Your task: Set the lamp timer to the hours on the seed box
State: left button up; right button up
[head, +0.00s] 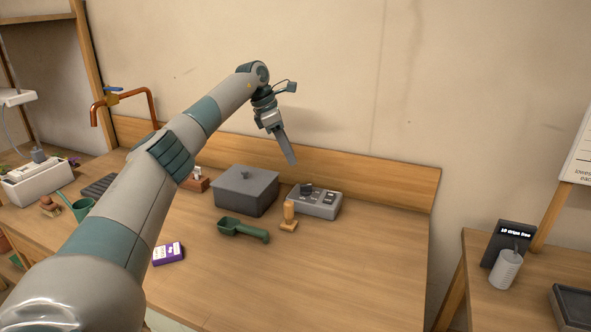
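A grey control box (315,201) with a dark round knob and dark switches on top stands near the back of the wooden bench; it looks like the lamp timer. Its markings are too small to read. A small purple box (168,254) with a white label lies nearer the front and may be the seed box; its print is unreadable here. My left gripper (290,157) hangs in the air above and behind the control box, fingers pointing down, touching nothing. The fingers overlap from this side, so their opening cannot be told. My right gripper is out of view.
A lidded grey bin (246,190), a green scoop (243,230) and a wooden stamp-like tool (289,216) stand close to the control box. A copper tap (128,95) is behind my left arm. The bench's front right is clear. A can (505,271) stands on a separate right-hand table.

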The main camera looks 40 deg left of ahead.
pick_arm(q)
jog(key=v, duration=0.6)
jog(key=shift+r, duration=0.25)
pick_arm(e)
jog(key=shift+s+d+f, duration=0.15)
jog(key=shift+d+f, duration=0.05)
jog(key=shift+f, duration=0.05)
pick_arm(q)
jog(key=shift+r, duration=0.1)
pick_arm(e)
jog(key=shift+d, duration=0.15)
